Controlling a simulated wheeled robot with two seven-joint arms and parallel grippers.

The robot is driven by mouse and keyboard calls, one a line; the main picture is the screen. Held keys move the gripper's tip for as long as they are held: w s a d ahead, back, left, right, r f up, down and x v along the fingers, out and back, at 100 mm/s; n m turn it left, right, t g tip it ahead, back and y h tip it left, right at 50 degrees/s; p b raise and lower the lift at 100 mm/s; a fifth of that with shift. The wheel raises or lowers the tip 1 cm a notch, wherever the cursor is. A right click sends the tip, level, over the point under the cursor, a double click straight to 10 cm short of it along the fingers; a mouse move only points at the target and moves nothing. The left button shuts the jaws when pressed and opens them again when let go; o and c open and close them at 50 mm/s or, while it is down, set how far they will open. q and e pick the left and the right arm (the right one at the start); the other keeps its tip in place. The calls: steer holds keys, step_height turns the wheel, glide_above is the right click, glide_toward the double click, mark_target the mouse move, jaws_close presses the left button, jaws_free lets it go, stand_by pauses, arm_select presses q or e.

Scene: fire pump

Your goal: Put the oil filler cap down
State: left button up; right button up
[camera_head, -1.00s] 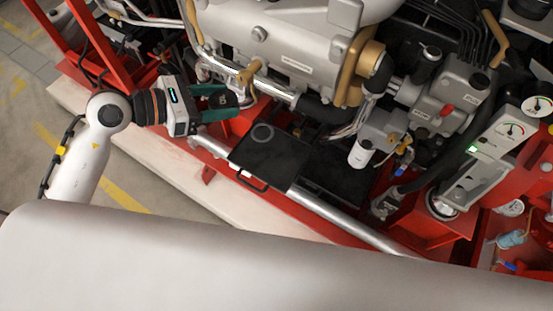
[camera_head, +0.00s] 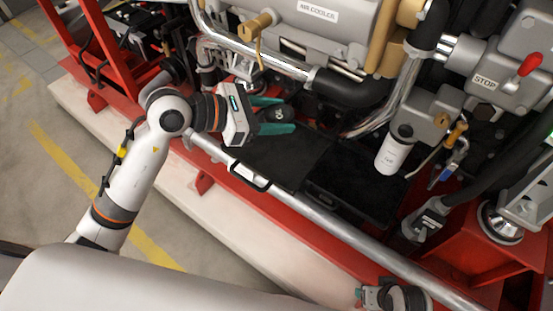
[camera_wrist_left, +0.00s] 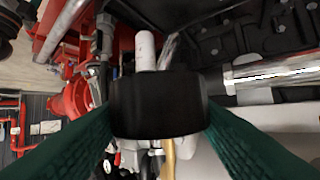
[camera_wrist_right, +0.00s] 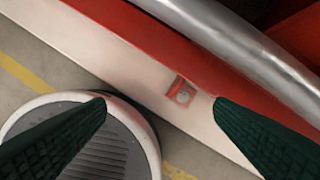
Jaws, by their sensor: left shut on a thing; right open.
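The black oil filler cap (camera_head: 273,114) is between the green fingers of my left gripper (camera_head: 276,115). The left wrist view shows the cap (camera_wrist_left: 158,105) close up, with a finger against each side. In the head view the cap is over the rear left part of a black tray (camera_head: 262,163); I cannot tell whether it touches the tray. My right gripper (camera_wrist_right: 160,105) is open and empty in the right wrist view. Part of my right arm shows at the bottom right of the head view.
A silver rail (camera_head: 330,218) runs along the tray's front, and a black handle (camera_head: 250,178) sticks out there. A white filter (camera_head: 391,155) stands right of the tray. Silver and black pipes (camera_head: 350,88) lie behind. The visible tray surface is bare.

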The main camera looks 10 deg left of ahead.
arm_select(q)
steer(key=f, duration=0.1)
steer(key=f+b, duration=0.1)
steer(key=d+f+b, duration=0.1)
steer(key=shift+w+d, duration=0.1)
steer(key=shift+w, duration=0.15)
steer(key=b, duration=0.3)
glide_above(283, 164)
step_height(283, 164, down, 7)
steer(key=shift+r, duration=0.1)
steer(key=shift+f+b, duration=0.65)
steer(key=shift+f, duration=1.35)
arm_select(e)
steer(key=shift+t, duration=0.3)
steer(key=shift+v, duration=2.85)
arm_select(q)
steer(key=shift+f, duration=0.15)
arm_select(e)
steer(key=shift+w+d+f, duration=0.1)
steer(key=shift+d, duration=0.05)
arm_select(q)
steer(key=o, duration=1.4)
steer(key=shift+c, duration=0.2)
arm_select(e)
steer(key=shift+w, duration=0.1)
